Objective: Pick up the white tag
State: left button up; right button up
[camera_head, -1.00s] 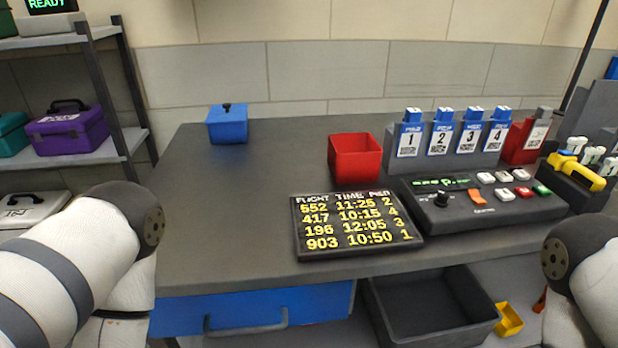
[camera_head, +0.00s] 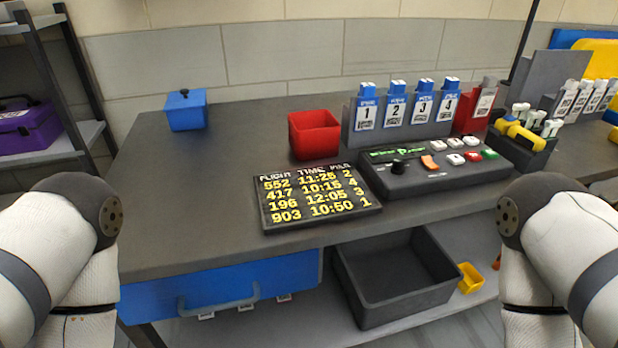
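I cannot tell which item is the white tag. White labels numbered 1 to 4 show on the fronts of the blue holders (camera_head: 367,104) at the back right of the table. Small white pieces (camera_head: 245,306) show along the lower edge of the blue drawer-like box (camera_head: 200,289) under the table top. White-topped items (camera_head: 532,116) stand in a dark holder at the right, next to a yellow-handled tool (camera_head: 519,133). Parts of both my arms show at the left and right edges, but neither gripper is in view.
A flight board (camera_head: 318,203) and a button console (camera_head: 432,175) lie on the dark table (camera_head: 205,205). A red bin (camera_head: 314,136) and a blue lidded box (camera_head: 186,112) stand behind. A black bin (camera_head: 350,285) sits below. The table's left part is clear.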

aim_at(600, 84)
jog(key=k+l+z, duration=0.15)
jog(key=l+z, duration=0.2)
jog(key=l, duration=0.15)
jog(key=k+l+z, duration=0.1)
jog(key=l+z, duration=0.2)
jog(key=l, duration=0.15)
jog(key=l+z, duration=0.35)
jog(key=l, duration=0.2)
